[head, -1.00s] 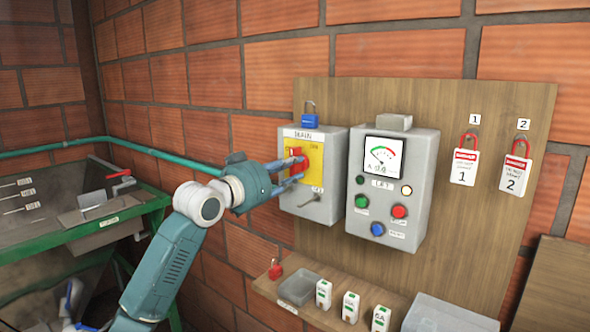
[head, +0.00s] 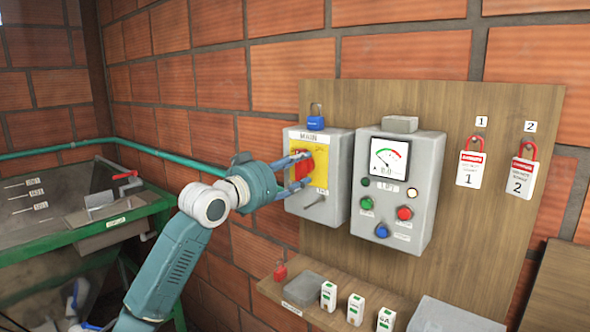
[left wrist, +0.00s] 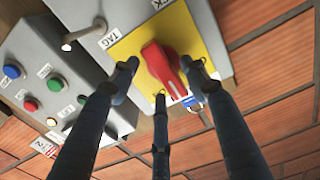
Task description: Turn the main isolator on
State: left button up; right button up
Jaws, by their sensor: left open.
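The main isolator (head: 319,178) is a grey box on the board, labelled MAIN, with a yellow plate (head: 321,171) and a red rotary handle (head: 302,166). In the left wrist view the red handle (left wrist: 163,68) stands out from the yellow plate (left wrist: 190,38). My left gripper (head: 301,172) is at the front of the isolator. It is open, with its fingers (left wrist: 160,85) spread around the red handle. I cannot tell whether any finger touches the handle. The gripper partly hides the handle in the head view. My right gripper is not in view.
A lift control box (head: 397,188) with a meter and buttons stands right of the isolator. A blue padlock (head: 315,123) is above it. Two tagged red padlocks (head: 470,165) hang at right. A shelf (head: 370,320) below holds small items. A green-framed bench (head: 70,240) is at left.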

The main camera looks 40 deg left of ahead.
pick_arm(q)
jog(key=s, duration=1.2)
jog(key=shift+a+r, duration=0.25)
jog(key=shift+a, duration=0.05)
